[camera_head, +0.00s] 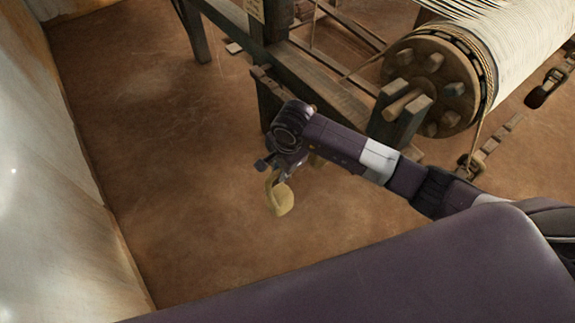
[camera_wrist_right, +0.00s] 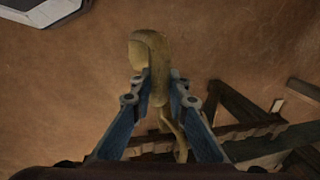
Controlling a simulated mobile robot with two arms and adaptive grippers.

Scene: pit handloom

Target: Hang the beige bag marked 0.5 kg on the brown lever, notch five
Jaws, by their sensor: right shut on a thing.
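The beige bag (camera_head: 283,199) hangs from my right gripper (camera_head: 273,170) over open floor, left of the loom frame. In the right wrist view the bag (camera_wrist_right: 148,52) shows beyond the blue fingers of my right gripper (camera_wrist_right: 155,90), which are shut on it. No weight mark can be read. A brown notched bar (camera_wrist_right: 235,133), which looks like the lever, lies past the fingers in the right wrist view, apart from the bag's body; part of it is hidden behind the gripper. I cannot tell which notch is which. My left gripper is not in view.
The loom's wooden frame (camera_head: 335,92) and its warp roller with a pegged wheel (camera_head: 432,85) stand at the upper right. Another notched bar (camera_head: 492,145) lies right of the wheel. A pale wall (camera_head: 60,190) runs along the left. The floor (camera_head: 150,130) between is clear.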

